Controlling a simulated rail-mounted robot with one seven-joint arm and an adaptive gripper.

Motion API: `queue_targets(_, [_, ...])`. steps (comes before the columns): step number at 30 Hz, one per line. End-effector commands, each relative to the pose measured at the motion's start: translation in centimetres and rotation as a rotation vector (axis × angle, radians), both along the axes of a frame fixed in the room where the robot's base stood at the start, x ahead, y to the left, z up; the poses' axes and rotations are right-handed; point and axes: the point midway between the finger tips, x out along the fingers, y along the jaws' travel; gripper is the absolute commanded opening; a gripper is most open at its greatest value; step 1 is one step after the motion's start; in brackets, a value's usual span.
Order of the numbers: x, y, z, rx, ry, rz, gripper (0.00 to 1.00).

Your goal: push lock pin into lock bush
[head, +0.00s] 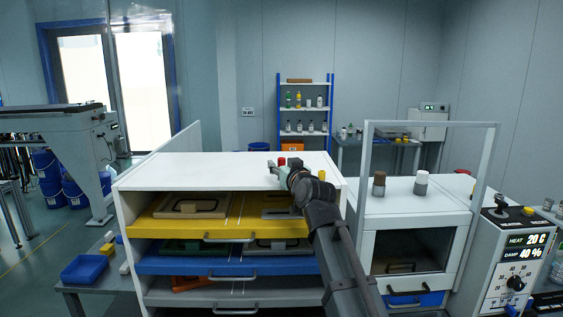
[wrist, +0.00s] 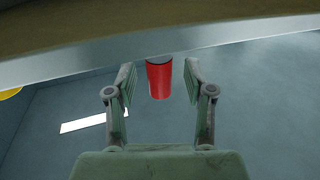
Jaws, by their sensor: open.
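A red cylinder (wrist: 160,78) stands out from below a pale edge in the wrist view. It may be the lock pin; the frames do not confirm this. My gripper (wrist: 160,84) is open, with one finger on each side of the cylinder and visible gaps between. In the head view my gripper (head: 290,172) is at the right part of the white cabinet's (head: 220,166) top. A small red piece (head: 281,161) shows beside it; I cannot tell if it is the same cylinder. I cannot make out the lock bush in either view.
The cabinet has a yellow drawer (head: 190,227), a blue drawer (head: 200,262) and a grey drawer (head: 205,299) with handles. To the right stand a glass-fronted box (head: 412,205) with two knobs on top, a frame (head: 430,125) and a control unit (head: 516,250).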

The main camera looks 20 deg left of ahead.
Motion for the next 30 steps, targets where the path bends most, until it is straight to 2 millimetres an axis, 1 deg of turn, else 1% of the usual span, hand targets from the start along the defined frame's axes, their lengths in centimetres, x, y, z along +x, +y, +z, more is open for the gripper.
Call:
queue_targets(2, [0.42, 0.37, 0.13, 0.0, 0.0, 0.0, 0.53])
queue_targets(8, [0.38, 0.32, -0.03, 0.001, -0.001, 0.0, 0.53])
queue_targets(11, [0.38, 0.32, -0.03, 0.001, -0.001, 0.0, 0.21])
queue_targets(12, [0.39, 0.31, -0.03, 0.001, -0.001, 0.0, 0.07])
queue_targets(13, [0.39, 0.31, -0.03, 0.001, -0.001, 0.0, 0.0])
queue_targets(25, [0.4, 0.31, 0.08, 0.001, -0.001, 0.0, 0.0])
queue_targets(30, [0.47, 0.36, 0.77, 0.001, -0.001, 0.0, 0.0])
